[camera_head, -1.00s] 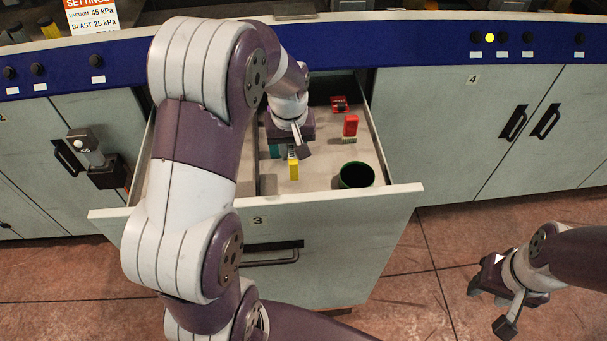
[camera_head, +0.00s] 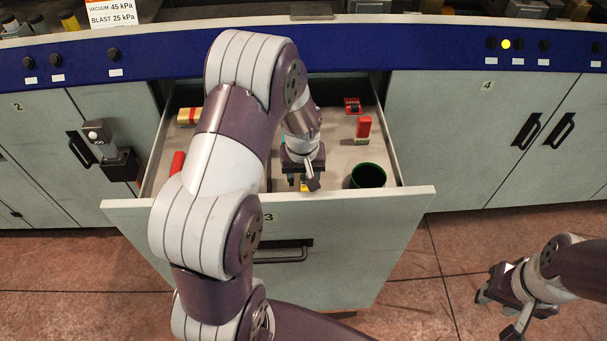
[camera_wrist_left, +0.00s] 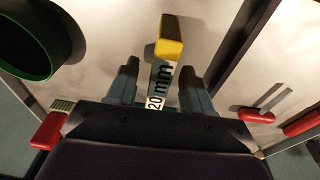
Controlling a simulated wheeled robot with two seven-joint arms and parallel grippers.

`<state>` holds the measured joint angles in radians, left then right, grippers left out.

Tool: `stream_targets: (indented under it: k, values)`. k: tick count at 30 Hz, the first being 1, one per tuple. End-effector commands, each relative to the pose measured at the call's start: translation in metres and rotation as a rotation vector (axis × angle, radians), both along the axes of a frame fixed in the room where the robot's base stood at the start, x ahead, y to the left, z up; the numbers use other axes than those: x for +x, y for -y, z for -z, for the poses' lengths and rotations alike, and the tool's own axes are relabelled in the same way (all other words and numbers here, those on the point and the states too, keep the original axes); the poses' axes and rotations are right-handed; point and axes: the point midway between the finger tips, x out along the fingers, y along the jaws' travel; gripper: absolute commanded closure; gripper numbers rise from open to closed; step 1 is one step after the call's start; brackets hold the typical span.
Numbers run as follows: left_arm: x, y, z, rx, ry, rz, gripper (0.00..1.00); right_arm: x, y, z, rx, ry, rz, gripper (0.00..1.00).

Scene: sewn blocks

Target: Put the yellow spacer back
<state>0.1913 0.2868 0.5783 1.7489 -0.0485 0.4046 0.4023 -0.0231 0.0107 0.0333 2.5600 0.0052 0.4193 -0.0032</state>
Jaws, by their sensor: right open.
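The yellow spacer (camera_wrist_left: 171,36), marked 20 mm, is in the drawer's right compartment. In the head view only a small yellow patch of it (camera_head: 304,188) shows below my left gripper (camera_head: 303,183). In the left wrist view it lies between the two fingers of my left gripper (camera_wrist_left: 158,85), with a gap visible at the left finger; the gripper looks open around it. My right gripper (camera_head: 497,314) is open and empty over the floor at the lower right.
The open drawer (camera_head: 385,200) has a divider. A dark green cup (camera_head: 368,175) stands right of my left gripper. Red items (camera_head: 363,128) (camera_head: 353,105) lie behind it. The left compartment holds a red-and-cream block (camera_head: 189,117) and a red piece (camera_head: 177,163).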

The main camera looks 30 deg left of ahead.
Motion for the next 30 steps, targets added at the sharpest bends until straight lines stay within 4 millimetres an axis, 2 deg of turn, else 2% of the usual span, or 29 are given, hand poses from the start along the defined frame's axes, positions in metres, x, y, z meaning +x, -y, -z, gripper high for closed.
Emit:
stream_targets:
  k: [8, 11, 18, 21, 24, 30]
  values:
    - [0.0, 0.0, -0.007, 0.0, 0.002, 0.0, 0.49, 0.0, 0.0, -0.002, 0.0, 0.0, 0.0, 0.57]
    - [-0.001, 0.001, -0.026, 0.001, 0.005, 0.0, 0.49, 0.0, 0.0, -0.004, 0.0, 0.0, 0.0, 0.57]
    - [-0.009, 0.003, -0.09, 0.002, 0.005, 0.0, 0.49, 0.0, 0.0, -0.008, 0.0, 0.0, 0.0, 0.57]
    - [-0.011, 0.004, -0.108, 0.001, 0.003, 0.0, 0.49, 0.0, 0.0, -0.009, 0.0, 0.0, 0.0, 0.57]
    - [-0.013, 0.005, -0.118, 0.001, 0.001, 0.0, 0.49, 0.0, 0.0, -0.009, 0.0, 0.0, 0.0, 0.57]
    - [-0.014, 0.005, -0.122, 0.0, -0.001, 0.0, 0.49, 0.0, 0.0, -0.009, 0.0, 0.0, 0.0, 0.57]
